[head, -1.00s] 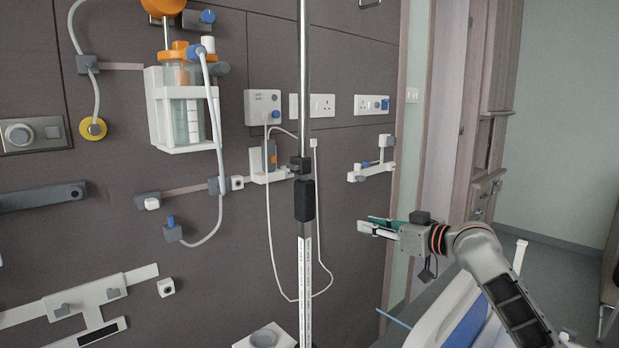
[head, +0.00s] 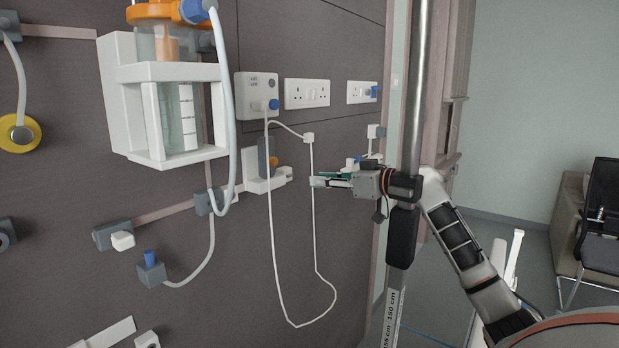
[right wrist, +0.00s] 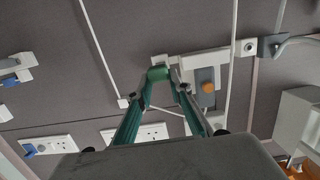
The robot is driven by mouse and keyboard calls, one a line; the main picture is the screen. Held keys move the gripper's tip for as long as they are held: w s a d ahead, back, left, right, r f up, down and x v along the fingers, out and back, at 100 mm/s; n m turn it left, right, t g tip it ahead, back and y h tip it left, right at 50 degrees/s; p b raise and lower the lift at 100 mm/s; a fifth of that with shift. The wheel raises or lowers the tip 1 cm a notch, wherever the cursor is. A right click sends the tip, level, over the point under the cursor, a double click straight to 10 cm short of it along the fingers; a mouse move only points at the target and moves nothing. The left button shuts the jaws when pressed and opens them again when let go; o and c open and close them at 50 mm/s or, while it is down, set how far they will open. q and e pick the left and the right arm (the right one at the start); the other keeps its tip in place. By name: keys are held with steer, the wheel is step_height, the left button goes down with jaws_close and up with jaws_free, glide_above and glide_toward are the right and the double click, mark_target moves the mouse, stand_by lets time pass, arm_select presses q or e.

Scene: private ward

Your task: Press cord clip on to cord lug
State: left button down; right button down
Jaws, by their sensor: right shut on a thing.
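My right gripper (head: 318,181) reaches in front of the wall, beside the hanging white cord (head: 314,225). In the right wrist view its green fingers (right wrist: 160,76) close together on a small green piece (right wrist: 158,71), which seems to be the cord clip; the fingers partly hide it. A white lug-like end (head: 286,174) of the wall bracket lies left of the gripper. It also shows just beyond the fingertips in the right wrist view (right wrist: 162,59); I cannot tell whether they touch or whether this is the cord lug. My left gripper is not in view.
A suction jar holder (head: 118,105) hangs at left. A white cord block (head: 308,138) and sockets (head: 307,93) are above the gripper.

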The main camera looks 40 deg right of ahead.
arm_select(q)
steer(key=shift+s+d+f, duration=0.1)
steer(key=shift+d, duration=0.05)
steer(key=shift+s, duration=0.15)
arm_select(e)
steer(key=shift+s, duration=0.15)
steer(key=shift+w+r+p, duration=0.2)
steer(key=shift+w+p, duration=0.2)
steer(key=shift+p, duration=0.15)
steer(key=shift+p+x, duration=0.3)
steer(key=shift+x, duration=0.6)
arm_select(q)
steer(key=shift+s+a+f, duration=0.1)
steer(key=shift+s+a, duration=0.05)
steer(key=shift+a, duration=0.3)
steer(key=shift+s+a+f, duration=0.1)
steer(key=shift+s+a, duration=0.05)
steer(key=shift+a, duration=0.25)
arm_select(e)
steer(key=x, duration=0.3)
steer(key=shift+a+r, duration=0.1)
steer(key=shift+r, duration=0.2)
